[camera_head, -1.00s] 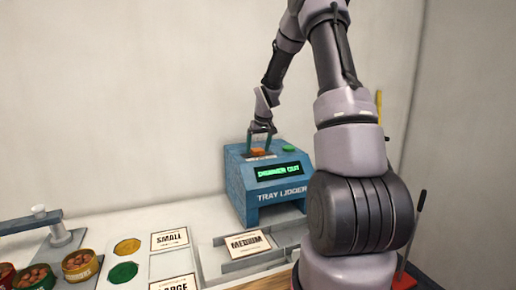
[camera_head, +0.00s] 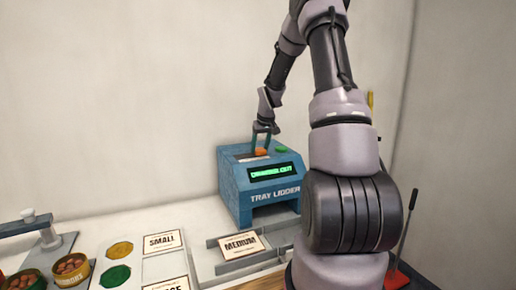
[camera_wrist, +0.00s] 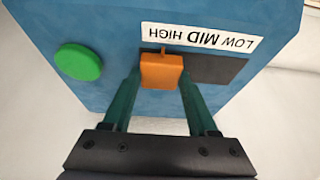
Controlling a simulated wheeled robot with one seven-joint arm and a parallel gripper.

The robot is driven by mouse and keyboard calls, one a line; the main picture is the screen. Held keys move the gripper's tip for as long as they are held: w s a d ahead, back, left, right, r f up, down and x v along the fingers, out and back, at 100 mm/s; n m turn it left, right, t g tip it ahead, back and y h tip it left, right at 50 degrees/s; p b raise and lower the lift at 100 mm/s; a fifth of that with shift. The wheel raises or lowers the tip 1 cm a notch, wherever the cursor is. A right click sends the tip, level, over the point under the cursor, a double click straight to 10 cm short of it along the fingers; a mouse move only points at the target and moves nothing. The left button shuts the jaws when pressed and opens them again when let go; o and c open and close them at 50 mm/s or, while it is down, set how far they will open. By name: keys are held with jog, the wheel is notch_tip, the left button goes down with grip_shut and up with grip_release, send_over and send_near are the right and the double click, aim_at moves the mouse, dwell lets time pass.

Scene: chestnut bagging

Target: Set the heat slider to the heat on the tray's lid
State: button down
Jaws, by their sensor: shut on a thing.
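The blue tray lidder (camera_head: 232,185) stands at the back of the counter. Its orange heat slider (camera_wrist: 162,72) sits in a dark slot (camera_wrist: 218,69) on top and also shows in the head view (camera_head: 261,152). The label (camera_wrist: 200,38) reads LOW MID HIGH, upside down in the wrist view. The slider's pointer is beside HIGH, at the slot's end nearer the green button (camera_wrist: 78,62). My gripper (camera_wrist: 160,80) is shut on the slider, one finger on each side. The lid marked MEDIUM (camera_head: 241,246) lies in front; its small print is too small to read.
The lidder's display (camera_head: 271,171) reads DRAWER OUT, and its drawer (camera_head: 214,242) sticks out in front. A SMALL card (camera_head: 163,242), yellow and green discs and bowls of chestnuts (camera_head: 73,270) lie to the left. My arm hides the right side.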

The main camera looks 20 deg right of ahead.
jog(key=shift+c, duration=0.8)
grip_release()
jog(key=shift+d, duration=0.25)
jog(key=v, duration=1)
jog(key=shift+s+r, duration=0.25)
jog(key=shift+r, duration=0.1)
jog(key=s+a+r, duration=0.6)
jog(key=s+r, duration=0.1)
jog(key=s+a+r+m+t, duration=0.1)
jog(key=s+a+r, duration=0.1)
jog(key=s, duration=0.6)
jog(key=s+a+r+m+t+y, duration=0.1)
jog(key=s+a+r, duration=0.1)
jog(key=s+a, duration=0.3)
jog(key=s+a+r+m+y, duration=0.1)
jog(key=s+a+r+m, duration=0.1)
jog(key=s, duration=1)
jog(key=shift+a+t, duration=0.4)
jog(key=shift+a, duration=0.3)
